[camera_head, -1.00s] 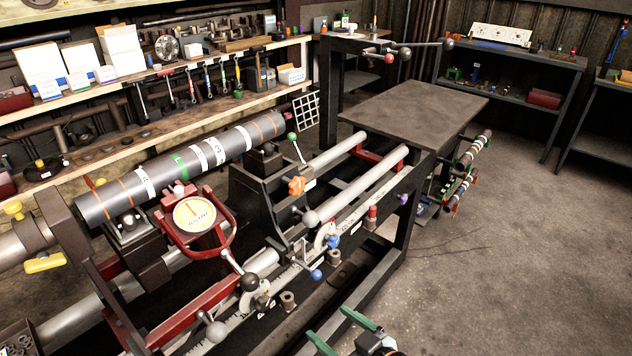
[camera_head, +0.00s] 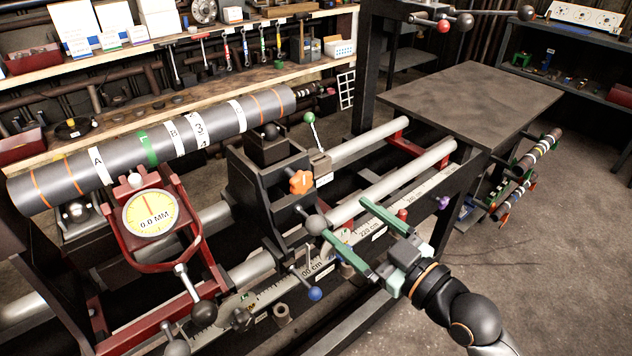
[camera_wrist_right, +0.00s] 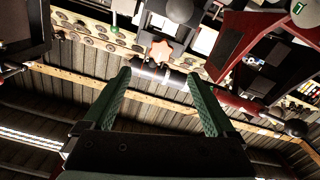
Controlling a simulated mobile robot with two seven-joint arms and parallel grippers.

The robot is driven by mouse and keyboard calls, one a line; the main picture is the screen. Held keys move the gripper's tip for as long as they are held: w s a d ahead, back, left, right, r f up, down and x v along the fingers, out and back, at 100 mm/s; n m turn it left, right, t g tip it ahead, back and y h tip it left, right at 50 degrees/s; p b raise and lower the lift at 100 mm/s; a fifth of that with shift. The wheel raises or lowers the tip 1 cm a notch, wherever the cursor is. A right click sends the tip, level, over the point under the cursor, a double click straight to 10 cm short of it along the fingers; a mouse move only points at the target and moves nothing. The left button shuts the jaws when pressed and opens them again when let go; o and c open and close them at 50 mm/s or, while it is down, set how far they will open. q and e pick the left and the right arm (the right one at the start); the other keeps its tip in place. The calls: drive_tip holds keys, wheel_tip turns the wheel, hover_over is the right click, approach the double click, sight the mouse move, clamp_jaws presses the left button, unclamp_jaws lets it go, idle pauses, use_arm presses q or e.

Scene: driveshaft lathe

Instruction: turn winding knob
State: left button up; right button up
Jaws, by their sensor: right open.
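My right gripper (camera_head: 344,217) reaches in from the lower right in the head view. Its two green fingers are spread with nothing between them, above the rails in front of the black tailstock block (camera_head: 268,190). An orange star-shaped knob (camera_head: 300,182) sits on the block's right side, beyond the fingertips and apart from them. In the right wrist view an orange knob (camera_wrist_right: 160,50) shows just past the gap between the open fingers (camera_wrist_right: 158,76). A grey ball handle (camera_head: 316,224) is close to the nearer fingertip; contact cannot be told. My left gripper is not in view.
A green-topped lever (camera_head: 309,118) stands behind the orange knob, and a blue ball knob (camera_head: 315,293) hangs below. The striped shaft (camera_head: 160,145) and dial gauge (camera_head: 150,213) are at left. A bare metal table (camera_head: 465,98) lies behind.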

sight(304, 184)
drive_tip(key=x, duration=1.2)
drive_tip(key=shift+a, duration=0.15)
drive_tip(key=shift+c, duration=0.2)
drive_tip(key=shift+p, duration=0.3)
drive_tip(key=c, duration=1.3)
